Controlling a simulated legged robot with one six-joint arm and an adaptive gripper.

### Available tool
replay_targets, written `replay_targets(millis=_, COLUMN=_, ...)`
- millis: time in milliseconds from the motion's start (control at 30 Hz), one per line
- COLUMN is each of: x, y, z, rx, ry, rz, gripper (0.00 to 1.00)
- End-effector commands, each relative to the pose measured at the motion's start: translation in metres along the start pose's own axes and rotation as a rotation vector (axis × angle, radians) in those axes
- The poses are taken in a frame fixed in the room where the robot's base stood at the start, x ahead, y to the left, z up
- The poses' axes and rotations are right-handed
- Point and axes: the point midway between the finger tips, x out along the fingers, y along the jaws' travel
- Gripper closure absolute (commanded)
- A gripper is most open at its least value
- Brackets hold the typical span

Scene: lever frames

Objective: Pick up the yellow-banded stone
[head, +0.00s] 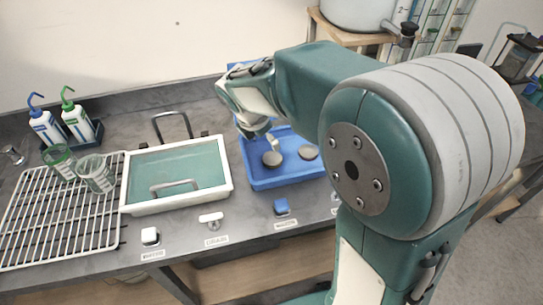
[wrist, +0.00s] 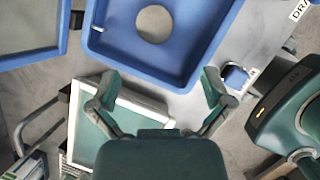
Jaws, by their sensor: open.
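A blue tray (head: 262,183) stands on the grey bench, right of centre, and holds a grey round stone (head: 272,159) and a second grey round stone (head: 308,152). I cannot make out a yellow band on either. My gripper (head: 255,128) is above the tray's left part in the head view, and its arm hides the tray's far right. In the wrist view my gripper (wrist: 160,92) has its two fingers spread with nothing between them. The blue tray (wrist: 186,75) lies beyond the fingertips there, with one grey round stone (wrist: 154,24) inside, apart from the fingers.
A white-rimmed green basin (head: 128,190) with a handle stands left of the blue tray. A wire rack (head: 50,225) with glass beakers (head: 97,175) lies further left. Two wash bottles (head: 75,122) stand behind it. Small labelled switches (head: 150,236) line the front edge.

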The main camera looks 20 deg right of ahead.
Motion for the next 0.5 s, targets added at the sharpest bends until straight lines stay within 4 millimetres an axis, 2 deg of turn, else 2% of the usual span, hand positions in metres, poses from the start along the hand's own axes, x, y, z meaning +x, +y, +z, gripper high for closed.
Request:
replay_targets(millis=33, x=0.008, y=0.007, z=-0.003, rx=-0.068, ry=-0.006, rz=-0.010, gripper=0.00)
replay_targets(millis=167, x=0.017, y=0.016, z=-0.005, rx=-0.172, ry=-0.017, rz=-0.021, gripper=0.00)
replay_targets(millis=267, x=0.027, y=0.016, z=-0.005, rx=-0.187, ry=-0.018, rz=-0.025, gripper=0.00)
replay_targets(millis=500, x=0.064, y=0.014, z=-0.004, rx=-0.182, ry=-0.016, rz=-0.024, gripper=0.00)
